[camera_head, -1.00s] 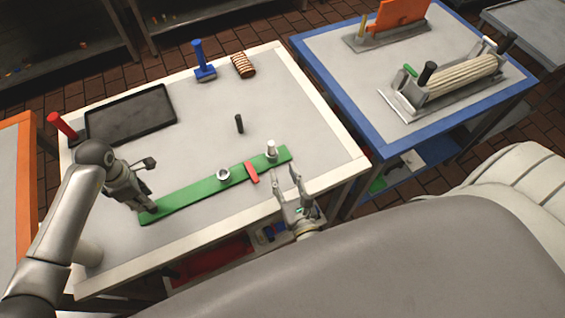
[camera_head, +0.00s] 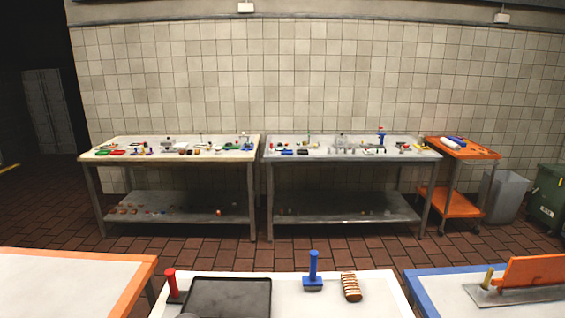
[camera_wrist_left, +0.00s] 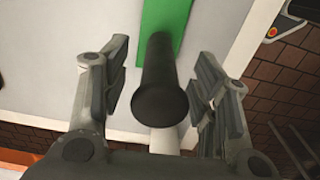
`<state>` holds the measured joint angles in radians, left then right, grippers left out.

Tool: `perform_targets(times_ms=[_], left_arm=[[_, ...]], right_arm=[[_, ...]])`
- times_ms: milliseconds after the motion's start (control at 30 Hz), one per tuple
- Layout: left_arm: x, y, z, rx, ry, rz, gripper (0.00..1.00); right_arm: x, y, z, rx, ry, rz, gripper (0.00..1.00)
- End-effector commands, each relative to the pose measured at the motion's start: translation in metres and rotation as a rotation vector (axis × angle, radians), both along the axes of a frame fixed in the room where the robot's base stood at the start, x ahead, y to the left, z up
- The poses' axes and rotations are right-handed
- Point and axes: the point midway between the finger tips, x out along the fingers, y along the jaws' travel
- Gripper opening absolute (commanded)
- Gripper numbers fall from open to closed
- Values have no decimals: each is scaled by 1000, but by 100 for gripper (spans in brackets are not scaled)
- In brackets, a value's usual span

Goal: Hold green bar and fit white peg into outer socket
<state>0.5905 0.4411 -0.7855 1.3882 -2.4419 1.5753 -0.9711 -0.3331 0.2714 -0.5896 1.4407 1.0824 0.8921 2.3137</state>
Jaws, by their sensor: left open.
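In the left wrist view, my left gripper (camera_wrist_left: 165,95) is open, with one finger on each side of a dark round-ended cylinder (camera_wrist_left: 160,80). A gap shows between each finger and the cylinder. The green bar (camera_wrist_left: 167,18) runs away behind the cylinder toward the top of the view; whether the cylinder is fixed to the bar, I cannot tell. A pale piece (camera_wrist_left: 165,140) shows below the cylinder; I cannot tell what it is. The white peg and the socket cannot be made out now. My right gripper is out of view.
In the head view, the near table (camera_head: 385,283) shows only its far part, with a black tray (camera_head: 228,296), a red-handled tool (camera_head: 171,285), a blue-handled tool (camera_head: 313,272) and a striped brown roll (camera_head: 350,287). Two cluttered tables stand against the tiled wall.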

Motion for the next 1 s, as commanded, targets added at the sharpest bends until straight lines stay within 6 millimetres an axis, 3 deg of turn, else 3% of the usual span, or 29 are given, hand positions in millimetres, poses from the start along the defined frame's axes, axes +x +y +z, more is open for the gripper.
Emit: perform_targets(times_ms=[600,1000], left_arm=[[0,0,65,0,-1,-1,55],[0,0,71,-1,0,0,57]], right_arm=[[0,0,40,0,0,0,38],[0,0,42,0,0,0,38]])
